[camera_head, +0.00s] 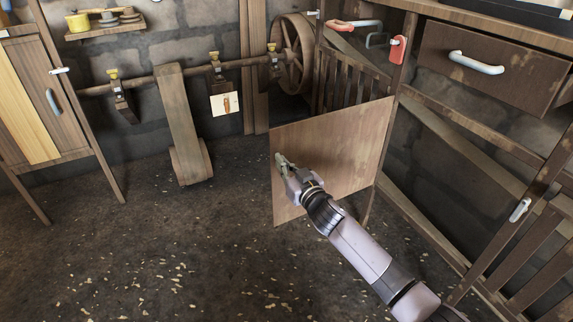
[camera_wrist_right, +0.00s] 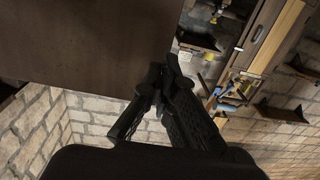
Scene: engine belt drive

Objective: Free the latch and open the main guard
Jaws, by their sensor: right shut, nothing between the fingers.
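A flat wooden panel, which looks like the main guard (camera_head: 345,135), stands swung out from the frame of the bench on the right. In the right wrist view the dark brown panel (camera_wrist_right: 85,45) fills the upper left. My right gripper (camera_head: 282,162) is shut and empty at the panel's free left edge; I cannot tell whether it touches. Its dark fingers (camera_wrist_right: 160,75) are together in the wrist view. A red-handled piece (camera_head: 398,50), possibly the latch, is on the post above the panel. My left gripper is out of view.
A red and grey handle (camera_head: 345,25) is at the bench top. A belt shaft (camera_head: 150,78) with a flat belt (camera_head: 178,110) and a large wheel (camera_head: 293,52) run along the wall. A cabinet (camera_head: 45,100) stands left. The floor before the panel is clear apart from chips.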

